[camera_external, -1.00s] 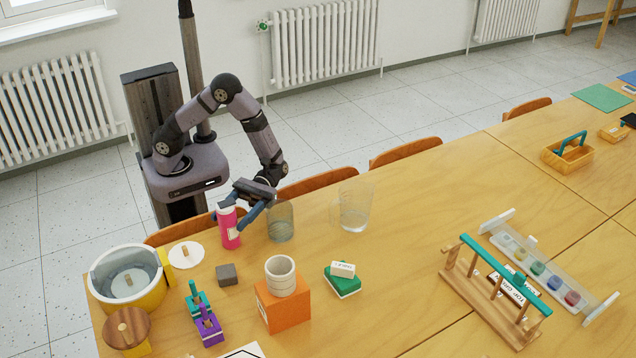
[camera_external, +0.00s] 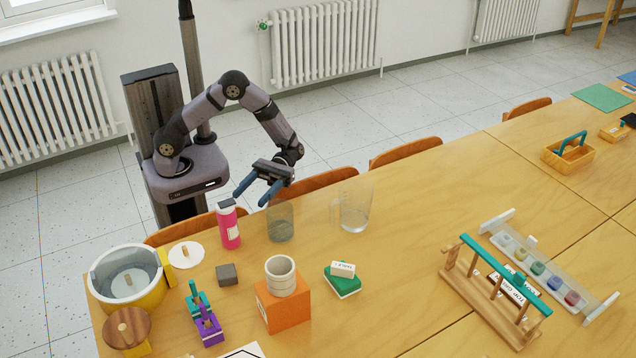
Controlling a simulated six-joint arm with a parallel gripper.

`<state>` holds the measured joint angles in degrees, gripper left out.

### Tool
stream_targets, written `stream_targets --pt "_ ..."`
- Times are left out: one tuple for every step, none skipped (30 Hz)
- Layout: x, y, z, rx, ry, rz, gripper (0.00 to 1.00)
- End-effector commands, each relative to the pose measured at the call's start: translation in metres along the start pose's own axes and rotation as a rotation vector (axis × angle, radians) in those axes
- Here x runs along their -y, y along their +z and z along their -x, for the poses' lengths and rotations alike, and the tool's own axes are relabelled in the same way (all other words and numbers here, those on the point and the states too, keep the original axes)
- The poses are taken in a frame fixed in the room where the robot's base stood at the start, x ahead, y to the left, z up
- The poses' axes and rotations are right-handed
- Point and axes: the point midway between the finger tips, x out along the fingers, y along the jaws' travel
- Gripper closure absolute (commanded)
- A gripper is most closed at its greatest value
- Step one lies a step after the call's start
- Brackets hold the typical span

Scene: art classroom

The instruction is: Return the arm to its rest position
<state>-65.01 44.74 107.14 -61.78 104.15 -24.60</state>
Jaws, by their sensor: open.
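My gripper (camera_external: 250,198) is open and empty. It is raised near the table's far edge, just above and behind a clear glass container (camera_external: 280,224). A pink bottle (camera_external: 229,229) with a dark cap stands upright on the table to the left of my gripper, apart from its fingers. My arm is bent up from its base at the back left, reaching toward the table.
A measuring beaker (camera_external: 355,210) stands right of the glass. A yellow pot (camera_external: 125,283), a grey block (camera_external: 227,275), an orange box (camera_external: 281,306) and a green eraser (camera_external: 342,281) are nearer. A wooden rack (camera_external: 490,290) stands right. Chairs line the far edge.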

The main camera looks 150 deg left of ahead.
Motion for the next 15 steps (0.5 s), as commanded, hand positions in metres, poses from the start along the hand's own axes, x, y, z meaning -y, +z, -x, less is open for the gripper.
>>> stream_targets --pt "-0.0004 -0.0004 0.0050 0.000 0.002 -0.001 0.40" --pt "-0.0004 -0.0002 0.0071 0.001 0.002 -0.001 0.40" --pt "-0.0002 -0.0001 0.0091 0.001 0.001 0.000 0.40" --pt "-0.0001 0.0000 0.0102 0.001 0.001 0.000 0.40" --pt "0.0001 0.0000 0.0112 0.001 0.000 0.000 0.40" --pt "0.0002 0.0000 0.0121 0.001 0.000 0.001 0.40" --pt "0.0002 0.0001 0.0125 0.001 0.000 0.001 0.40" --pt "0.0002 0.0001 0.0127 0.000 0.000 0.001 0.40" --pt "0.0003 0.0001 0.0129 0.000 0.000 0.001 0.40" --pt "0.0003 0.0002 0.0129 0.000 0.000 0.001 0.40" --pt "0.0002 0.0002 0.0128 0.000 0.000 0.001 0.40" --pt "0.0002 0.0002 0.0127 0.000 0.000 0.001 0.40" --pt "0.0002 0.0002 0.0127 0.000 0.000 0.001 0.40" --pt "0.0002 0.0002 0.0127 0.000 0.000 0.001 0.40" --pt "0.0002 0.0002 0.0126 0.000 0.000 0.001 0.40"
